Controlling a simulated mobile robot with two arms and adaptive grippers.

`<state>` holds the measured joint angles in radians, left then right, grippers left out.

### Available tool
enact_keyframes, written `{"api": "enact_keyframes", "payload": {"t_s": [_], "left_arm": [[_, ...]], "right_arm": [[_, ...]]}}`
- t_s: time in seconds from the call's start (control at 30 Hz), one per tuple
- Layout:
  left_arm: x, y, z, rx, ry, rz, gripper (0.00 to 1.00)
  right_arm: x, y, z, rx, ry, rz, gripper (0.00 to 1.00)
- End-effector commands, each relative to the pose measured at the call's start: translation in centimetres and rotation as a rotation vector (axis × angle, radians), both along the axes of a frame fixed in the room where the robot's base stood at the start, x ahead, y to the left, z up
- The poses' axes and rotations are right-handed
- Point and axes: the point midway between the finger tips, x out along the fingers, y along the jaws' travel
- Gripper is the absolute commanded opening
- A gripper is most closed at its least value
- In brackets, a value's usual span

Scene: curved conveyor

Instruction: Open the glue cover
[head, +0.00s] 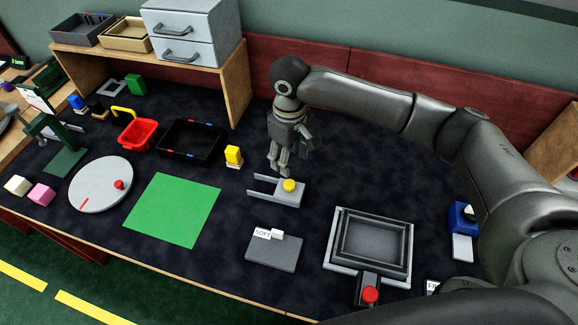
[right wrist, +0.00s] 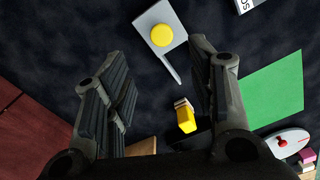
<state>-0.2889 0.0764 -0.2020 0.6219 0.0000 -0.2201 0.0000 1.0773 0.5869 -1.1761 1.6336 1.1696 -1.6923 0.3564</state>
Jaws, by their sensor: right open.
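Nothing in view is clearly marked as glue or as its cover. A yellow block-like piece with a pale base (head: 233,156) stands left of my right gripper; it also shows in the right wrist view (right wrist: 185,115). A grey forked holder with a yellow round knob (head: 289,186) lies just below the gripper in the head view, and ahead of it in the right wrist view (right wrist: 162,35). My right gripper (head: 282,166) points down above the table, fingers apart and empty, apart from both things. My left gripper is not in view.
A green mat (head: 172,209), a round white turntable (head: 100,184), a black tray (head: 190,142) and a red basket (head: 137,134) are to the left. A grey plate labelled SOFT (head: 273,252) and a framed tray (head: 333,256) are nearer. A wooden shelf (head: 237,82) stands behind.

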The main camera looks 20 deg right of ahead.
Motion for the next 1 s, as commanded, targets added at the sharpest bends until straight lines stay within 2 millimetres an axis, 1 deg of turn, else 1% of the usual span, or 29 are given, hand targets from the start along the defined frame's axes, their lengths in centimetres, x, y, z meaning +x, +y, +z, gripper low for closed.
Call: {"api": "enact_keyframes", "payload": {"t_s": [0.03,0.1,0.23,0.37,0.5,0.6,0.7,0.97,1.0], "left_arm": [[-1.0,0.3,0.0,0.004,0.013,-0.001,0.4],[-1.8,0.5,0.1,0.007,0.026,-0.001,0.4],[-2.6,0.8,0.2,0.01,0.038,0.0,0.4],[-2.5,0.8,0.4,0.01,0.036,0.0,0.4],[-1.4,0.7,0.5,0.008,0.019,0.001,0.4],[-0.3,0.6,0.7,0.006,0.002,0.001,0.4],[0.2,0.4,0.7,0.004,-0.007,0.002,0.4],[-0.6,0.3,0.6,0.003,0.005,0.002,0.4],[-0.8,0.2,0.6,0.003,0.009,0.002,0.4]], "right_arm": [[-0.1,0.0,-0.7,-0.002,0.003,0.0,0.51],[-0.1,0.0,-1.8,-0.001,0.004,-0.001,0.51],[-0.1,0.0,-4.3,-0.001,0.004,0.0,0.51],[-0.1,0.0,-6.7,-0.001,0.004,-0.001,0.51],[-0.1,0.0,-8.8,-0.002,0.003,-0.001,0.51],[-0.1,0.0,-9.6,-0.001,0.001,0.0,0.51],[0.0,0.0,-10.1,0.0,0.0,0.001,0.51],[0.0,0.0,-10.2,0.001,-0.001,0.001,0.51],[0.0,0.0,-10.2,0.001,-0.001,0.001,0.47]]}}
